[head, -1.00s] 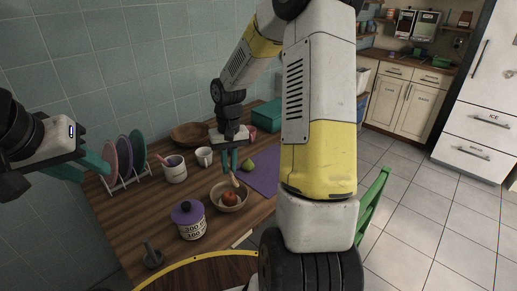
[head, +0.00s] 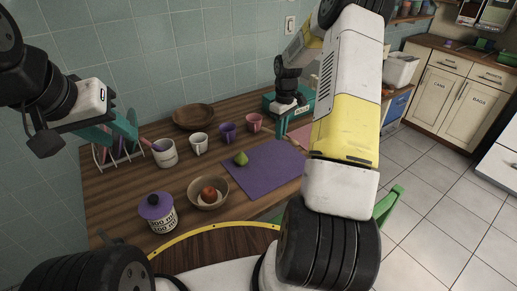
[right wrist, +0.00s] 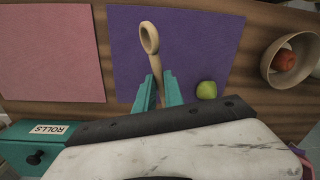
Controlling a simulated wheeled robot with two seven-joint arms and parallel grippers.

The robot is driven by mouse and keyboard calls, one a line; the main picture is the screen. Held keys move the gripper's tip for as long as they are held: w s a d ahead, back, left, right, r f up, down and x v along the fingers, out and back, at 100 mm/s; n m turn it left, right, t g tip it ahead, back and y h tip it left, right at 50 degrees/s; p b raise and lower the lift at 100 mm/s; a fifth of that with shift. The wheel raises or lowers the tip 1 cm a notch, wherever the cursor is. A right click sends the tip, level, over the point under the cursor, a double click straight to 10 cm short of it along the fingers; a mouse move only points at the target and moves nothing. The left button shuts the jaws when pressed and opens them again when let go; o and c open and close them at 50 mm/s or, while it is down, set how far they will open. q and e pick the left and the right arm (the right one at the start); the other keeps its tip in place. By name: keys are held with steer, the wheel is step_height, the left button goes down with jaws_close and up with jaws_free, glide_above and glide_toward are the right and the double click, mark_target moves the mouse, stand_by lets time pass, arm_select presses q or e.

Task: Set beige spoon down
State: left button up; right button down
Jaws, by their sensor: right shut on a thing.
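The beige spoon (right wrist: 150,41) shows in the right wrist view, its round end pointing away from my wrist, over the purple mat (right wrist: 190,35). My right gripper (right wrist: 156,90) is shut on its handle with both teal fingers. I cannot tell whether the spoon touches the mat. In the head view my right gripper (head: 282,126) is at the back right, in front of the teal box, near the purple mat (head: 262,172); the spoon is not clear there. My left gripper (head: 125,130) hangs by the plate rack; its finger gap is unclear.
A bowl with a red fruit (head: 208,194) and a green pear (head: 240,158) stand nearby, the pear on the mat. Behind are several mugs (head: 227,132), a wooden bowl (head: 193,116) and a teal box (head: 305,103). A pink mat (right wrist: 52,50) lies beside the purple one. A lidded canister (head: 158,213) stands front left.

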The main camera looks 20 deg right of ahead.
steer(key=d+f+n, duration=0.1)
steer(key=d, duration=0.1)
glide_above(284, 158)
step_height(284, 158, down, 6)
steer(key=shift+r, duration=0.1)
steer(key=shift+f, duration=2.2)
steer(key=shift+f, duration=0.1)
steer(key=c, duration=1.4)
jaws_free()
steer(key=shift+c, duration=0.2)
